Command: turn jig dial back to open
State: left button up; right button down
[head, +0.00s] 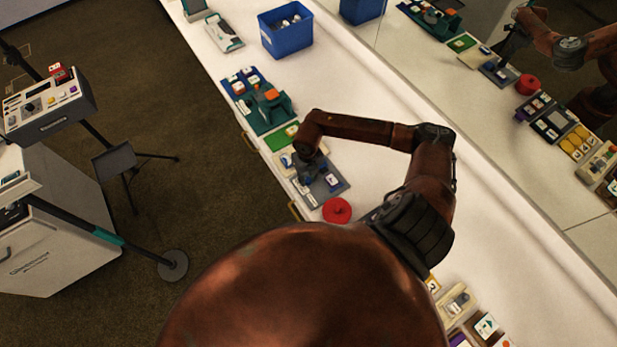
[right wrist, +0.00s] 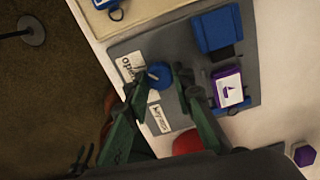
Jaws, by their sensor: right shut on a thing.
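The jig is a grey plate (head: 334,190) on the white counter; it also shows in the right wrist view (right wrist: 188,52). Its round blue dial (right wrist: 160,75) has a pale pointer and sits between two white labels, whose words I cannot read surely. My right gripper (right wrist: 160,78) is shut on the dial, one finger on each side. In the head view my right gripper (head: 308,163) reaches down over the jig and hides the dial. My left gripper is not in view.
A red round thing (head: 337,210) stands close beside the jig. A green board (head: 281,137), a teal fixture (head: 268,105) and a blue bin (head: 286,30) line the counter beyond. A mirror (head: 480,100) backs the counter. Bare counter (head: 370,165) lies right of the jig.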

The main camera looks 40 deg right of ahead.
aim_at(308, 180)
jog(key=shift+w, duration=0.1)
jog(key=c, duration=1.7)
grip_release()
jog(key=shift+o, duration=0.2)
notch_tip(308, 180, up, 12)
notch_tip(308, 180, down, 12)
